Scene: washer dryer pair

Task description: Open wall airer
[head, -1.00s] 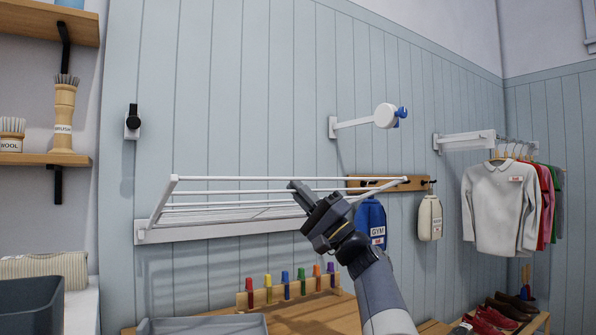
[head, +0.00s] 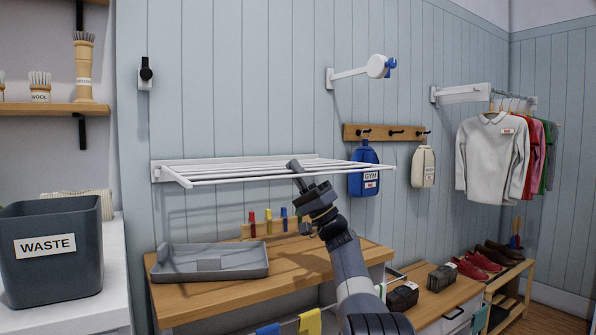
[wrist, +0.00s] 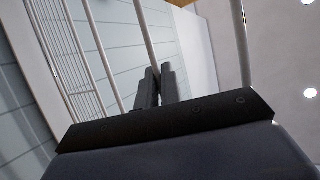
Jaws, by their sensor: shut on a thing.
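The wall airer (head: 235,160) is a white rack of thin rails on a wall-mounted bar. It stands out from the panelled wall, roughly level, with its rails spread. My gripper (head: 294,168) is at the middle of its front edge, reaching up from below. In the wrist view my two fingers (wrist: 155,88) are closed on a white rail (wrist: 147,38), with other rails to both sides. My fingers hide the exact point of contact.
A wooden bench with a grey tray (head: 208,262) and coloured pegs (head: 268,220) is below the airer. A WASTE bin (head: 50,250) stands at left. A peg rail with a blue GYM bag (head: 364,172) and hanging shirts (head: 490,160) are at right.

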